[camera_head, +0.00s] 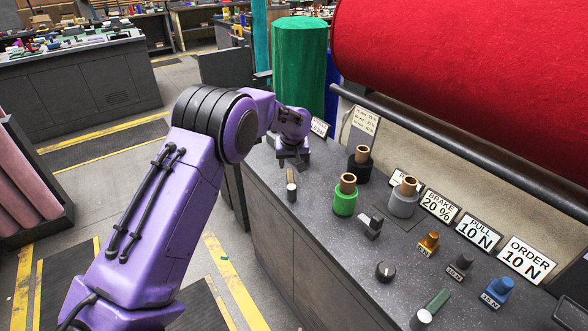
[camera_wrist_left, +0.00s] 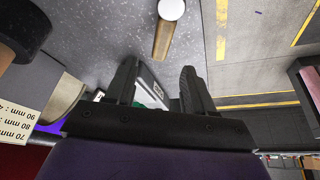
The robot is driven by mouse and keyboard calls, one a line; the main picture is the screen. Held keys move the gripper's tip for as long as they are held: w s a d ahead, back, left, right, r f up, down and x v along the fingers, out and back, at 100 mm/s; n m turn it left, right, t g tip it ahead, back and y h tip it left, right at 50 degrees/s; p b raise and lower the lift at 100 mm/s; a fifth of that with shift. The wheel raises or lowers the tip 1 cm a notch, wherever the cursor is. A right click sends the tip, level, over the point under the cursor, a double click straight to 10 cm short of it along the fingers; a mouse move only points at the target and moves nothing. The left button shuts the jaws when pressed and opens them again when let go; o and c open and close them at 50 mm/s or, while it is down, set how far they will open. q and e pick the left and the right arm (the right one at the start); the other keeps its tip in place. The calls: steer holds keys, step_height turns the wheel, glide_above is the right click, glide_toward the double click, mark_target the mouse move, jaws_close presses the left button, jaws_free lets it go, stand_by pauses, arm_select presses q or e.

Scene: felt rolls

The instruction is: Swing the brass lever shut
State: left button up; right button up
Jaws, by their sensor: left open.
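The brass lever (camera_head: 289,176) lies on the dark speckled counter near its left edge, a short flat bar with a white knob at its near end. In the left wrist view the brass bar (camera_wrist_left: 163,40) points from the white knob toward my jaws. My left gripper (camera_head: 293,159) is just beyond the bar's far end in the head view. In the left wrist view its two fingers (camera_wrist_left: 158,70) are spread apart, with nothing held between them. Whether they touch the lever I cannot tell. My right gripper is not in view.
On the counter (camera_head: 325,222) stand a green spool (camera_head: 345,196), a black spool (camera_head: 360,165), a grey spool (camera_head: 404,199), a black knob (camera_head: 385,270) and a green lever (camera_head: 437,300). Sign plates (camera_head: 440,206) line the back. A large red roll (camera_head: 480,80) hangs above a dark bar.

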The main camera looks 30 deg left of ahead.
mark_target(290, 174)
arm_select(q)
steer(key=p+x, duration=0.1)
steer(key=x, duration=0.6)
steer(key=shift+w+a+f, duration=0.1)
steer(key=shift+a+f, duration=0.05)
steer(key=shift+f, duration=0.1)
jaws_close()
